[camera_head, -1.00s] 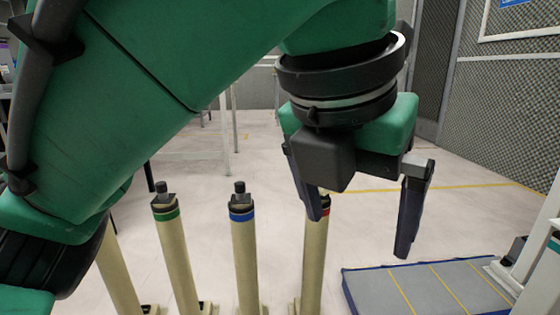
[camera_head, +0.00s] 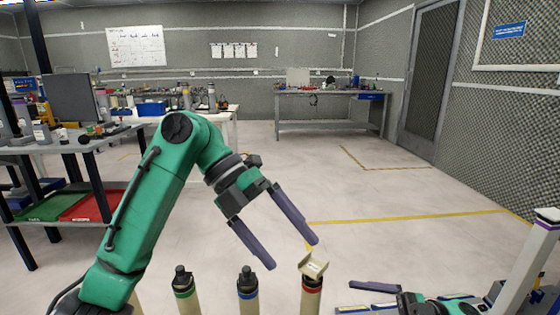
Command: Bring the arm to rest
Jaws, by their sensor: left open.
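My left arm (camera_head: 150,215) is green and comes in from the lower left, bent at an elbow. Its gripper (camera_head: 294,253) is open, with two dark fingers apart and pointing down to the right. Nothing shows between them. Its fingertips are just above and left of a post with a red band (camera_head: 312,290), which carries a small beige angled piece (camera_head: 313,265) on top. I cannot tell whether they touch. A dark finger of my right gripper (camera_head: 375,287) shows at the lower right; the rest is partly cut off or hidden.
Posts with a green band (camera_head: 183,294) and a blue band (camera_head: 247,296) stand left of the red one. A cluttered table (camera_head: 75,145) is at left, a workbench (camera_head: 330,96) at the back. The middle floor is open.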

